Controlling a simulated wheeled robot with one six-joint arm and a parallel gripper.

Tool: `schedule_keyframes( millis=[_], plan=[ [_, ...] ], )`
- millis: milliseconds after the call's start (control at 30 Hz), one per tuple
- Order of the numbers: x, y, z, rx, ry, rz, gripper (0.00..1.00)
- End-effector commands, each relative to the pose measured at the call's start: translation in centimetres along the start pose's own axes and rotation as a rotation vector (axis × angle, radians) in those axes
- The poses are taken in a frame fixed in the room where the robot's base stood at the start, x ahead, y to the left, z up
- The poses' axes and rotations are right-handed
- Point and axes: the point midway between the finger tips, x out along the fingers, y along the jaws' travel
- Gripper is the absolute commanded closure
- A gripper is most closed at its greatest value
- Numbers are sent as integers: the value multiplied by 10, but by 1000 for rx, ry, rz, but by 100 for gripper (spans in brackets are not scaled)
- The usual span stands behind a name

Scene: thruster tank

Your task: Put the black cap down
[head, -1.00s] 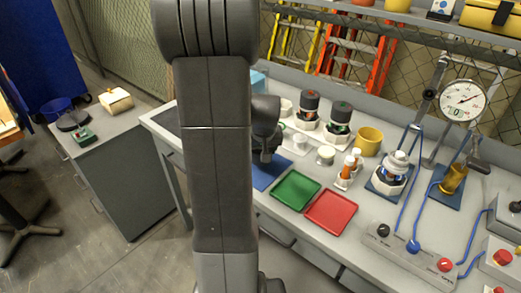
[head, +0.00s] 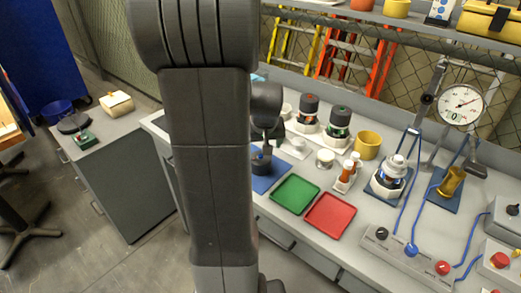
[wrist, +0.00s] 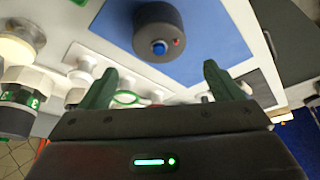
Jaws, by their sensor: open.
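The black cap (wrist: 158,30) is a dark round piece with a blue button and a small red dot on its face. It rests on the blue mat (wrist: 215,45), near the mat's edge in the wrist view. In the head view the cap (head: 260,162) shows on the mat (head: 270,181), partly beside my arm. My gripper (wrist: 162,72) is open, with its green-tipped fingers apart and nothing between them. The cap is beyond the fingertips and clear of them. In the head view my gripper (head: 268,132) is above the cap, partly hidden by my arm.
A green tray (head: 295,195) and a red tray (head: 330,217) lie right of the mat. A control box (head: 412,255) with blue hoses is at front right.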

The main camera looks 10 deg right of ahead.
Motion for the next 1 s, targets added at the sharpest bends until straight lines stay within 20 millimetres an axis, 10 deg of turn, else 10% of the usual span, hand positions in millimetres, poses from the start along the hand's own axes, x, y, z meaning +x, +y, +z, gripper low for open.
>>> schedule_keyframes(
  millis=[400, 1000],
  plan=[
    [-67, 0, 0, 2, 1, 0, 14],
    [-69, 0, 0, 1, -2, -1, 14]
  ],
)
